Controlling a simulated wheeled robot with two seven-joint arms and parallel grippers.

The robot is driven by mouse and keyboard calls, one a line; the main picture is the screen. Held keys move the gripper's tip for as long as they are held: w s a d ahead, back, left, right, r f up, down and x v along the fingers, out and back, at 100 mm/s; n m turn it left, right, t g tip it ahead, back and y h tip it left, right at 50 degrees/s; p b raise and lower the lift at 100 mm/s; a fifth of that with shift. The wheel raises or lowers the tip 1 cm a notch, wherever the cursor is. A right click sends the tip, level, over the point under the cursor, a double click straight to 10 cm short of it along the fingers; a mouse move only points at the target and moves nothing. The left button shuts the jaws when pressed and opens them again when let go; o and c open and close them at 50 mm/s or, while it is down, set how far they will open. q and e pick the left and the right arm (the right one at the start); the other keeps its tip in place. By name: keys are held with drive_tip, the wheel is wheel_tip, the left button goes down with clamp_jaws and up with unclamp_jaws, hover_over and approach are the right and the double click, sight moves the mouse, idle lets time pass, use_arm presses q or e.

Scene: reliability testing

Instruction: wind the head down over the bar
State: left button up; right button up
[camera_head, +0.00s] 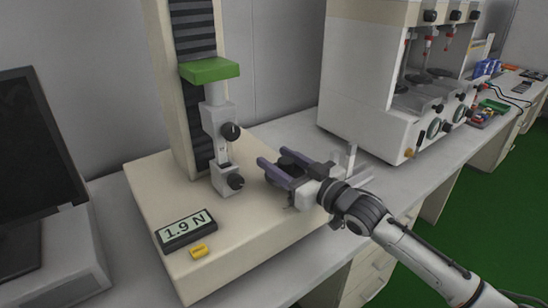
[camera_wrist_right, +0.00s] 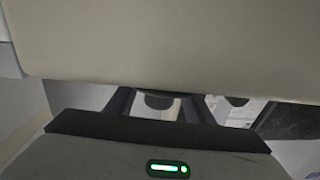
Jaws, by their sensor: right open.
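The test stand's head (camera_head: 209,71) is a green block on the striped column. A grey upper clamp (camera_head: 216,118) with a black knob (camera_head: 230,131) hangs below it. A lower clamp (camera_head: 224,180) with its own black knob (camera_head: 236,182) stands on the cream base. A short pale piece, perhaps the bar, shows between the clamps; whether the upper clamp encloses it I cannot tell. My right gripper (camera_head: 272,160) is open and empty, just right of the lower clamp, fingers pointing toward it. In the right wrist view, a cream surface (camera_wrist_right: 165,45) hides most of the scene. My left gripper is out of view.
A display (camera_head: 187,230) reading 1.9 N and a yellow button (camera_head: 199,251) sit on the base's front. A black monitor (camera_head: 35,170) stands left. A white machine (camera_head: 365,80) with several dials stands behind my right arm.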

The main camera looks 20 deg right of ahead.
drive_tip(key=shift+x, duration=0.9)
drive_tip(key=shift+c, duration=0.5)
drive_tip(key=c, duration=0.9)
drive_tip(key=shift+a+r+n+g+y, duration=0.2)
drive_tip(key=shift+a+n+g+y, duration=0.1)
drive_tip(key=shift+n+y, duration=0.15)
drive_tip(key=shift+c, duration=0.2)
drive_tip(key=shift+s+a+n+g+y, duration=0.15)
drive_tip(key=shift+n+g+y, duration=0.2)
drive_tip(key=shift+y, duration=0.3)
drive_tip(key=shift+f, duration=0.1)
drive_tip(key=o, duration=1)
drive_tip(key=shift+o, duration=0.2)
